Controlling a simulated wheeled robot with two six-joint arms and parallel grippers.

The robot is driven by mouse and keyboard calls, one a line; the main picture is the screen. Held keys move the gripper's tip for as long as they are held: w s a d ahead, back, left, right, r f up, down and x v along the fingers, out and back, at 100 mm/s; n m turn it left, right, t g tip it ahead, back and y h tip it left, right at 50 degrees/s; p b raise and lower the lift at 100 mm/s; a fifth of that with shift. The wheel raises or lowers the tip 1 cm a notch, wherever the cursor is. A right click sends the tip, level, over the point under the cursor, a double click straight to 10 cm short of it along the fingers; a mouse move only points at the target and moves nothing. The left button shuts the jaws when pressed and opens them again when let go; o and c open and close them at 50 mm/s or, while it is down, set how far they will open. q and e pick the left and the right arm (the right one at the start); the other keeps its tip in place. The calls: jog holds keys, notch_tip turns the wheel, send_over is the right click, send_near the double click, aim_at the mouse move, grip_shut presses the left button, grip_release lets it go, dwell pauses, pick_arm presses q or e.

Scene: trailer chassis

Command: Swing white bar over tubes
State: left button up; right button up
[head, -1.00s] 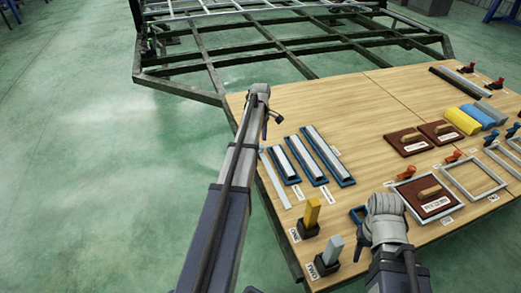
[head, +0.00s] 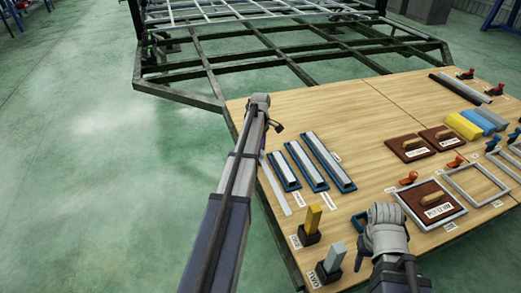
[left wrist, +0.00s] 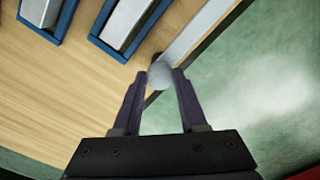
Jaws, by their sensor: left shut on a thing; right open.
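The white bar (head: 277,186) is a thin flat strip lying along the table's left edge. It runs up and right in the left wrist view (left wrist: 195,34). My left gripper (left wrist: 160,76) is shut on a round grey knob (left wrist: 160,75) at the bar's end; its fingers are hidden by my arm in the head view. The tubes appear to be the silver bars (head: 328,157) in blue trays to the right of the white bar; none lies under it. My right gripper (head: 366,245) is open above the table's near part, its fingers mostly hidden.
A yellow block (head: 312,219) and a grey block (head: 333,254) stand upright in black holders near the front. Brown boards (head: 410,147) and grey frames (head: 474,183) lie to the right. Beyond the table is the dark chassis frame (head: 240,68). The table's far middle is clear.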

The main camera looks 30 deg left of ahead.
pick_arm(q)
grip_shut()
dwell(0.5)
